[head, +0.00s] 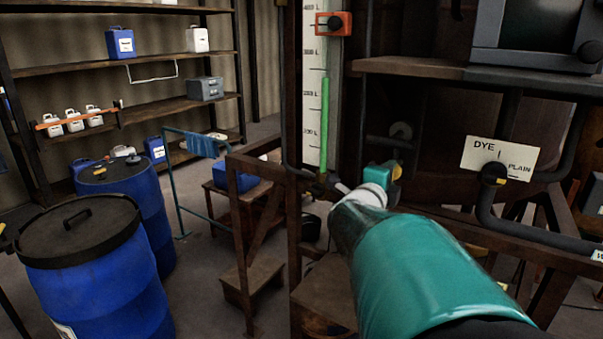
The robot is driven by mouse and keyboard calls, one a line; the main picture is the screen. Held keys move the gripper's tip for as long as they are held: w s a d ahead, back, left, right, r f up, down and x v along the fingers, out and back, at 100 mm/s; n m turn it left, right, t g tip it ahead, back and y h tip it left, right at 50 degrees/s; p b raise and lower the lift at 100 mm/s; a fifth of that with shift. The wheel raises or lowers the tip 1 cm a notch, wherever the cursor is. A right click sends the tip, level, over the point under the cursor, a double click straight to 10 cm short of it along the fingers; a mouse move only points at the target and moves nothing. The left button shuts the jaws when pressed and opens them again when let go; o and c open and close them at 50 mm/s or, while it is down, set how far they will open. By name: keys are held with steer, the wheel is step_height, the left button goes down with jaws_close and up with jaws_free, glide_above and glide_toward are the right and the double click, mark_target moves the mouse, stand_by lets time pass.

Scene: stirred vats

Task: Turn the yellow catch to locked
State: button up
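My teal arm reaches in from the lower right. My gripper (385,173) is at its far end, in front of the dark frame beside the level gauge, small and seen from behind. A small yellow piece (396,171), which may be the yellow catch, shows right at the gripper's tip. Its shape and its position, locked or not, are mostly hidden. I cannot tell whether the gripper touches it or whether the fingers are open or shut.
A gauge (318,100) with a green column and an orange block (333,23) stands above left. Blue drums (90,260), wooden steps (250,280) and shelves (160,105) fill the left.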

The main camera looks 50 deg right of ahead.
stand_by(0.3)
steer(key=o, duration=1)
steer(key=shift+a, duration=0.1)
steer(key=s+a, duration=0.2)
steer(key=a, duration=1.1)
steer(key=shift+a, duration=0.25)
